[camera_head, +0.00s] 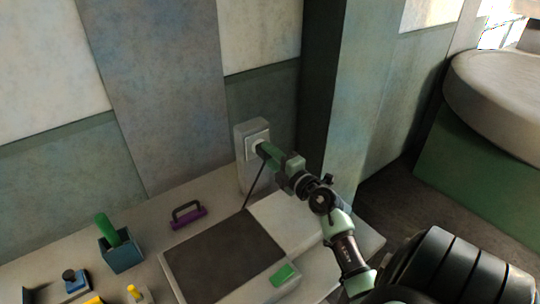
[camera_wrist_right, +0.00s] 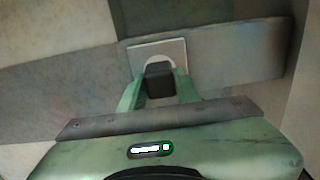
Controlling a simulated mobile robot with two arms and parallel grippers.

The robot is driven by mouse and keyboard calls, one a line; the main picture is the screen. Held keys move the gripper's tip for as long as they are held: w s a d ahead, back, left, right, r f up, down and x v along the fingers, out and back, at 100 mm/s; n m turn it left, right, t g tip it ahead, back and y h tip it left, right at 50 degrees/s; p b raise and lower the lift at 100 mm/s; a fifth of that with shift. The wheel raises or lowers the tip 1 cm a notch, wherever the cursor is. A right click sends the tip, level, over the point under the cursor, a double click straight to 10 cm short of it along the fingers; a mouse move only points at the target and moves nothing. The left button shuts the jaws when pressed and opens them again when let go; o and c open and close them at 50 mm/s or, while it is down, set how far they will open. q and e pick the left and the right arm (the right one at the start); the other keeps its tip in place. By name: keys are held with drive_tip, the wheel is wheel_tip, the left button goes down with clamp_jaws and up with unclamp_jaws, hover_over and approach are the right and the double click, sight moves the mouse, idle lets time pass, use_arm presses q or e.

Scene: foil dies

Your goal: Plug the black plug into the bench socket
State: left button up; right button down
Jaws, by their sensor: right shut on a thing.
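The bench socket is a pale square plate (camera_head: 257,144) on a grey upright block (camera_head: 244,180) at the back of the bench. It also shows in the right wrist view (camera_wrist_right: 136,57). My right gripper (camera_head: 264,150) is at the socket's face, its green fingers shut on the black plug (camera_wrist_right: 159,80). In the right wrist view the plug sits between the fingertips, in front of the round pale part of the socket. Whether its pins are inside the socket is hidden. A dark cord (camera_head: 255,184) hangs from near the fingers down to the bench. My left gripper is not in view.
A dark mat or panel (camera_head: 222,262) lies on the bench below the socket, with a green block (camera_head: 285,275) at its front right. A wall column is right.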

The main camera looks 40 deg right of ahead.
drive_tip(key=shift+w, duration=0.3)
drive_tip(key=c, duration=0.9)
unclamp_jaws()
drive_tip(key=shift+c, duration=0.2)
drive_tip(key=shift+s, duration=0.1)
drive_tip(key=s, duration=0.7)
drive_tip(key=shift+s+a+b, duration=0.3)
drive_tip(key=shift+a+b, duration=0.1)
drive_tip(key=shift+b, duration=0.05)
